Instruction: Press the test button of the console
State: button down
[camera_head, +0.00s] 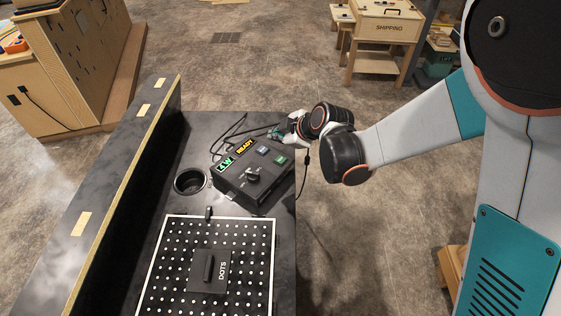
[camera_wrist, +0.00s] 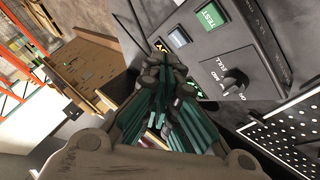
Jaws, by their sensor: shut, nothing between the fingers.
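The black console (camera_head: 237,190) stands on the dark bench. Its green test button (camera_head: 281,160) is near the right edge of the top face, with a blue button (camera_head: 263,149) beside it. In the wrist view the green button (camera_wrist: 211,16) reads TEST, and the blue button (camera_wrist: 179,38) is nearer the fingers. My gripper (camera_head: 279,133) is shut and empty by the console's far right corner, apart from the test button. In the wrist view my gripper's fingers (camera_wrist: 164,72) hide part of the console's display area.
A black knob (camera_head: 253,174) sticks up from the console, near green and yellow READY displays (camera_head: 244,145). A dotted board (camera_head: 178,271) with a DOTS block (camera_head: 209,270) lies in front. A round cup-like opening (camera_head: 189,181) is left. Cables lie behind the console.

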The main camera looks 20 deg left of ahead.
aim_at(279, 161)
notch_tip(279, 161, down, 6)
jog(key=b, duration=0.4)
jog(key=shift+f, duration=0.25)
dwell(1.1)
jog(key=shift+f+b, duration=0.4)
jog(key=shift+b, duration=0.15)
jog(key=shift+f, duration=0.4)
dwell(0.5)
jog(key=shift+r, duration=0.1)
jog(key=shift+r+p, duration=0.55)
jog(key=shift+r, duration=0.2)
jog(key=shift+r+p, duration=1.65)
jog(key=shift+r, duration=0.85)
